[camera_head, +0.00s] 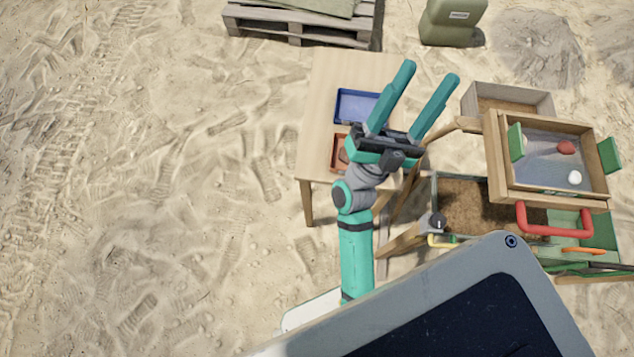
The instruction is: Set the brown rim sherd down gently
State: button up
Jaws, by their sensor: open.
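My teal gripper (433,70) is open, its two long fingers spread apart over the right part of the wooden table (322,90). Nothing shows between the fingers. A blue tray (345,104) lies on the table, partly behind the left finger. A red-orange tray (337,165) sits nearer, partly hidden by my wrist. A small brown piece (344,154) shows in the red-orange tray; it may be the brown rim sherd, but too little of it shows to be sure.
A wooden sieve frame (500,185) at right holds a reddish piece (566,147) and a white piece (575,177). Below it is a soil-filled box (460,205); a wooden box (545,101) stands behind. A pallet (295,30) and green case (452,25) are at the back. Left sand is clear.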

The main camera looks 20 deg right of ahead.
jog(key=w+a+f+n+t+y, duration=0.2)
jog(key=a+f+n+t+y, duration=1.15)
jog(key=n+y, duration=0.85)
jog(key=s+a+f+g+y, duration=0.2)
jog(key=s+a+f+g, duration=0.3)
jog(key=f, duration=0.4)
jog(key=s+a+f+n+g+y, duration=0.1)
jog(key=s+a+f+g+y, duration=0.2)
jog(key=s+a+f+g, duration=0.2)
jog(key=s+a+f, duration=0.3)
jog(key=a+f, duration=0.1)
jog(key=shift+a+f+y, duration=0.15)
jog(key=shift+f+y, duration=0.15)
jog(key=shift+f, duration=0.05)
